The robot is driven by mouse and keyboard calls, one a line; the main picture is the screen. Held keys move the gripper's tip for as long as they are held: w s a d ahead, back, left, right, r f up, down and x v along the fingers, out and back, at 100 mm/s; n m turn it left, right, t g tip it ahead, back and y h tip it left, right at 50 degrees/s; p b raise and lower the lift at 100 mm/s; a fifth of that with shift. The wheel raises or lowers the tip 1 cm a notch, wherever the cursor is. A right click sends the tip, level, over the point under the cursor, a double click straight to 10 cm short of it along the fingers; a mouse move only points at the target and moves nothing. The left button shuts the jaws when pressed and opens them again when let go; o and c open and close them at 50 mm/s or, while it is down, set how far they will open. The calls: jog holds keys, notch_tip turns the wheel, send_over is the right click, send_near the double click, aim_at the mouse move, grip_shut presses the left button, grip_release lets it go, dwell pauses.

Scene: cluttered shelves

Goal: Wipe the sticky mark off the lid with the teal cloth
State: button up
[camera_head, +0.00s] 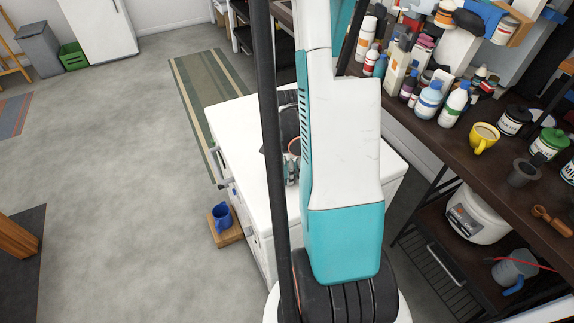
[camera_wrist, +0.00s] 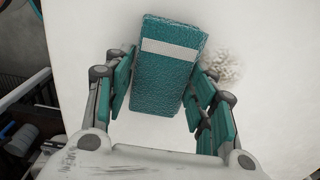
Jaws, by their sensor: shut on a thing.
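In the wrist view my gripper (camera_wrist: 158,90) is shut on the teal cloth (camera_wrist: 160,88), a folded block with a pale band near its far end. The cloth sits between the two finger pads over the white lid (camera_wrist: 262,60). I cannot tell whether it touches the lid. The sticky mark (camera_wrist: 222,66), a pale speckled patch, shows just right of the cloth, partly behind the right finger. In the head view the white chest's lid (camera_head: 237,118) is seen, but my arm hides the cloth, the mark and most of the gripper.
A dark shelf (camera_head: 440,140) crowded with bottles stands right of the chest, with a yellow mug (camera_head: 483,138) on it. A blue jug (camera_head: 221,217) sits on a wooden block (camera_head: 226,236) on the floor to the left.

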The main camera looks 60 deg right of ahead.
jog(key=shift+s+a, duration=0.1)
jog(key=shift+s, duration=0.1)
jog(key=shift+w, duration=0.1)
jog(key=shift+w+d+b, duration=0.1)
jog(key=shift+w+d, duration=0.75)
jog(key=shift+w, duration=0.7)
jog(key=shift+w+d+b, duration=0.15)
jog(key=shift+w+d, duration=0.75)
jog(key=shift+w, duration=0.65)
jog(key=shift+w+d+b, duration=0.1)
jog(key=shift+w+d, duration=0.75)
jog(key=shift+w, duration=0.7)
notch_tip(320, 180, up, 7)
jog(key=p, duration=0.4)
